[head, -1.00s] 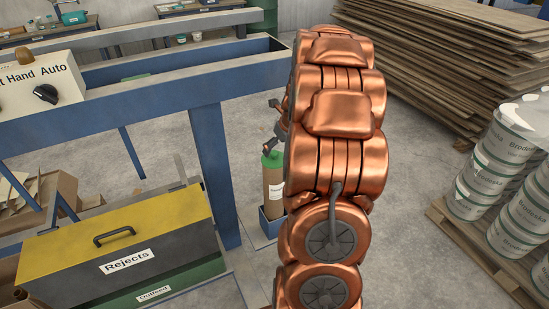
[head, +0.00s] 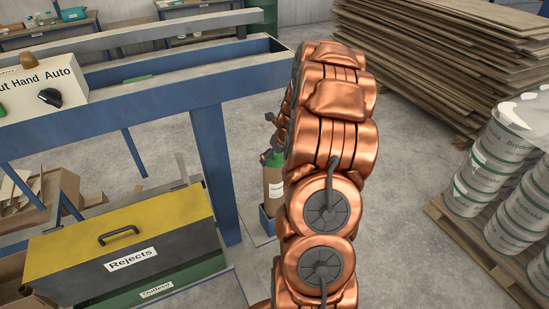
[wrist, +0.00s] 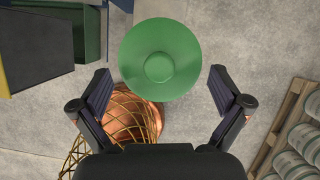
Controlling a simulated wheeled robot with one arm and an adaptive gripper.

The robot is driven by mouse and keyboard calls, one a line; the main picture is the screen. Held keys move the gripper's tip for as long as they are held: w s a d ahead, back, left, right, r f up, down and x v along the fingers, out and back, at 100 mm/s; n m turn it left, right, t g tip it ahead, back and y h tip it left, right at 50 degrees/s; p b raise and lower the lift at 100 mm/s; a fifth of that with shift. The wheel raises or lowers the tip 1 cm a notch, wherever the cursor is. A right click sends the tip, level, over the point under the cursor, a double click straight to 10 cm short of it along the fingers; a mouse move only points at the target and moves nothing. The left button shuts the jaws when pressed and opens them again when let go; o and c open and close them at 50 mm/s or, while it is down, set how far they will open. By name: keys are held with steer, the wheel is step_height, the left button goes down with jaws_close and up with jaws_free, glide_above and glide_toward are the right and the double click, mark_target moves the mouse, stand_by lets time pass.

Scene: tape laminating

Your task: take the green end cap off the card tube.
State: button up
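The card tube (head: 273,188) stands upright in the head view, brown with a white label, in a small blue holder (head: 266,222). Its green end cap (head: 269,158) is on top; the arm covers part of its right side. In the wrist view the cap (wrist: 160,62) shows as a round green disc with a raised middle and hides the tube below it. My gripper (wrist: 160,92) is open and empty. Its two dark fingers stand wide apart, one on each side of the cap, with a gap on both sides. In the head view it is partly hidden by my arm.
A blue steel frame (head: 210,150) stands left of the tube. A yellow-topped Rejects box (head: 110,235) sits at lower left. At right are a pallet (head: 500,255) of white cans (head: 515,215) and stacked boards (head: 450,55). Grey floor lies open between.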

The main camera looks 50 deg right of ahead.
steer(key=c, duration=0.8)
